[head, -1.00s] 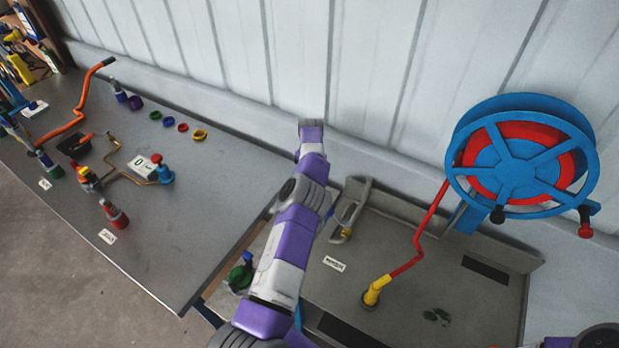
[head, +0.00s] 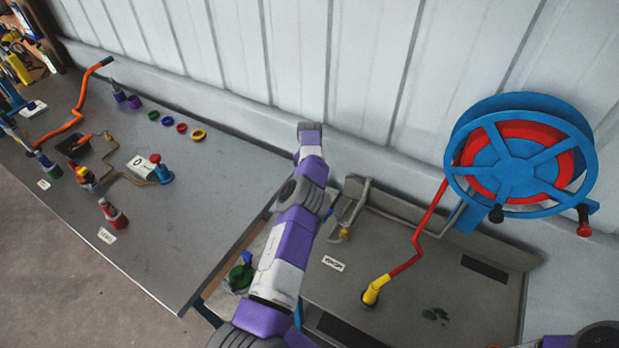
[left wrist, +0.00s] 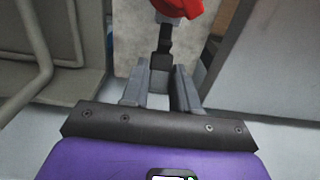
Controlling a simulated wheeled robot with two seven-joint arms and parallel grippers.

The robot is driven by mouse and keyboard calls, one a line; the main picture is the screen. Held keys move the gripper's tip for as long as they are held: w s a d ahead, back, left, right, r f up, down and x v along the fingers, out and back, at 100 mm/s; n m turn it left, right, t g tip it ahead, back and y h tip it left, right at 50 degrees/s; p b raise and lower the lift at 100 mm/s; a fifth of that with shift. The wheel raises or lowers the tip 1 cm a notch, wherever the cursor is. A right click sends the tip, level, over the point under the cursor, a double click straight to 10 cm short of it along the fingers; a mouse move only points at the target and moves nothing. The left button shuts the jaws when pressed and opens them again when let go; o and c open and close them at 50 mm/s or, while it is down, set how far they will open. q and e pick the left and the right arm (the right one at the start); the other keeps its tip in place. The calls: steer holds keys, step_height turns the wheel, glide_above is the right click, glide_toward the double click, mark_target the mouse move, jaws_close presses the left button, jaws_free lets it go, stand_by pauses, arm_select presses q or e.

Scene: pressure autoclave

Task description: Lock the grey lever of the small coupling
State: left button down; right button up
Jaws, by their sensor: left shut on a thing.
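In the left wrist view my left gripper (left wrist: 161,68) is shut on a narrow dark grey piece, which looks like the grey lever (left wrist: 165,40) of the small coupling. A red part (left wrist: 180,7), seemingly the coupling's body, is cut off at the top edge just beyond it. How far the lever is turned cannot be told. In the head view my purple and white arm hides the gripper and the coupling. My right gripper is out of view.
The grey table (head: 175,225) on the left carries hoses, couplings and coloured rings. A grey tray (head: 400,300) lies right of my arm, with a bent pipe (head: 361,205) close by. A blue and red hose reel (head: 520,155) hangs at right. A green item (head: 240,277) sits beside my arm.

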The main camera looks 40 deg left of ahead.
arm_select(q)
steer(key=shift+a+r, duration=0.1)
steer(key=shift+r, duration=0.05)
steer(key=shift+s+a+r+t, duration=0.1)
steer(key=shift+r+t, duration=0.2)
steer(key=shift+t, duration=0.1)
steer(key=shift+s+r+t, duration=0.1)
steer(key=shift+s+t, duration=0.1)
steer(key=shift+t, duration=0.1)
steer(key=shift+s+t+b, duration=0.25)
steer(key=shift+t+b, duration=0.15)
steer(key=shift+b, duration=0.05)
steer(key=s+t+b, duration=0.1)
steer(key=b, duration=0.2)
steer(key=shift+t, duration=0.3)
steer(key=shift+s+d+r+t+y+b, duration=0.2)
steer(key=shift+r+t+y+b, duration=0.1)
steer(key=shift+b, duration=0.35)
steer(key=c, duration=1.2)
jaws_free()
steer(key=shift+c, duration=0.2)
steer(key=o, duration=0.3)
steer(key=shift+f, duration=0.1)
